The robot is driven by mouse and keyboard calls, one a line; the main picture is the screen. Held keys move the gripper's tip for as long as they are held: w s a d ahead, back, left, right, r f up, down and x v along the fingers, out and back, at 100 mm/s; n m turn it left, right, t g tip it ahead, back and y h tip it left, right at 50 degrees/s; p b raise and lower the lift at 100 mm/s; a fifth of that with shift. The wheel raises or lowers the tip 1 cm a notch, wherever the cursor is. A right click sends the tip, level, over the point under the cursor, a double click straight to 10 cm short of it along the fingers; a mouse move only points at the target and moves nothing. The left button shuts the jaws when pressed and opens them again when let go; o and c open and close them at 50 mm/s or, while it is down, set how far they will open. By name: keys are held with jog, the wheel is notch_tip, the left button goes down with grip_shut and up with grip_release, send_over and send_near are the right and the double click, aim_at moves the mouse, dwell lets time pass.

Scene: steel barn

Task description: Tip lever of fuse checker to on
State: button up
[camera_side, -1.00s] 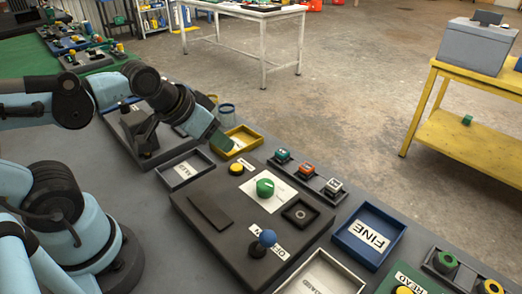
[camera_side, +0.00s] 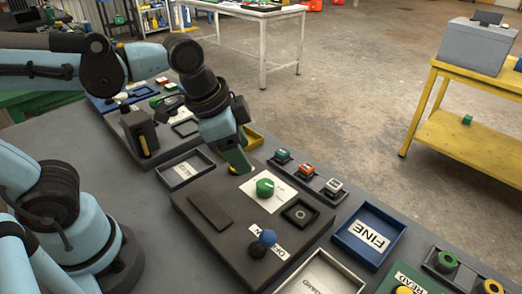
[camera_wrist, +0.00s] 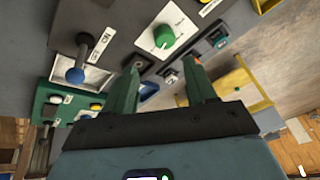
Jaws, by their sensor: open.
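The fuse checker appears to be the dark box (camera_side: 218,238) on the grey bench, seen in the side view. Its lever has a blue ball tip (camera_side: 267,238) on a black base, near the box's front corner by the OFF label (camera_side: 279,250). In the wrist view the lever's blue ball (camera_wrist: 75,75) is at the left, beside OFF and ON labels (camera_wrist: 101,46). I cannot tell surely which label it leans to. My gripper (camera_side: 241,162) is open and empty above the box's far end, apart from the lever. Its fingers (camera_wrist: 162,84) also show in the wrist view.
A green knob (camera_side: 265,187) stands on the box between my gripper and the lever. A row of coloured switches (camera_side: 307,170), a blue FINE tray (camera_side: 368,237) and a pale tray (camera_side: 318,275) lie close by. Open air is above the lever.

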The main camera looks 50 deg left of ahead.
aim_at(265, 242)
jog(key=s+d+m+g, duration=0.1)
jog(key=d+m, duration=0.3)
jog(key=s+d+r+m+g, duration=0.1)
jog(key=d+m+g, duration=0.1)
jog(key=d+m, duration=0.2)
jog(key=s+d+r+m+g+y, duration=0.1)
jog(key=s+d+m, duration=0.1)
jog(key=d+m, duration=0.1)
jog(key=shift+d+m+g, duration=0.3)
jog(key=shift+d+m, duration=0.1)
jog(key=shift+d, duration=0.1)
jog(key=shift+s+d+m, duration=0.25)
jog(key=shift+m, duration=0.05)
jog(key=f, duration=1.2)
jog(key=shift+s+a, duration=0.1)
jog(key=shift+s, duration=0.3)
grip_shut()
